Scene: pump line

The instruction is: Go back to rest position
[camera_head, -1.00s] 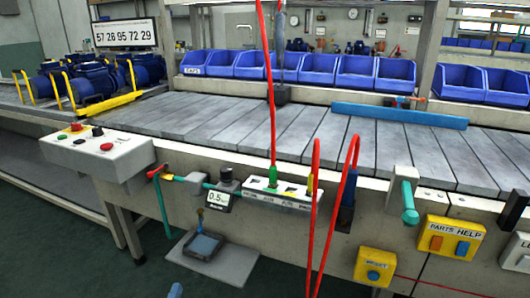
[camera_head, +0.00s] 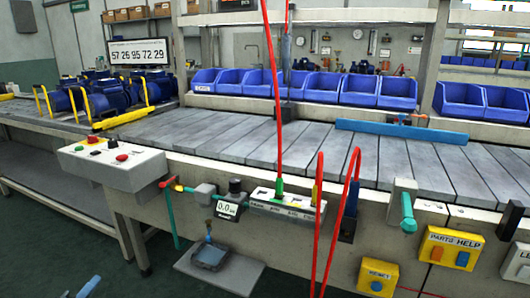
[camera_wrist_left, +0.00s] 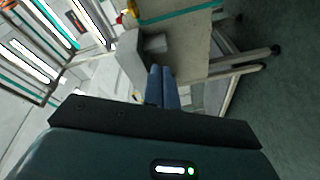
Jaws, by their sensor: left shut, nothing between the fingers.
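My left gripper (camera_head: 88,287) shows only as blue fingertips at the bottom left edge of the head view. In the left wrist view its two blue fingers (camera_wrist_left: 162,88) lie together, shut, with nothing between them. The fingers appear apart from the bench and point towards the grey control box area (camera_wrist_left: 135,60). My right gripper is in neither view.
A control box (camera_head: 110,158) with buttons juts from the bench front. Beside it are a red-handled valve (camera_head: 169,183), a gauge reading 0.0 (camera_head: 228,208) and red hoses (camera_head: 325,225). A grey tray (camera_head: 235,275) sits low below. Open floor lies at the lower left.

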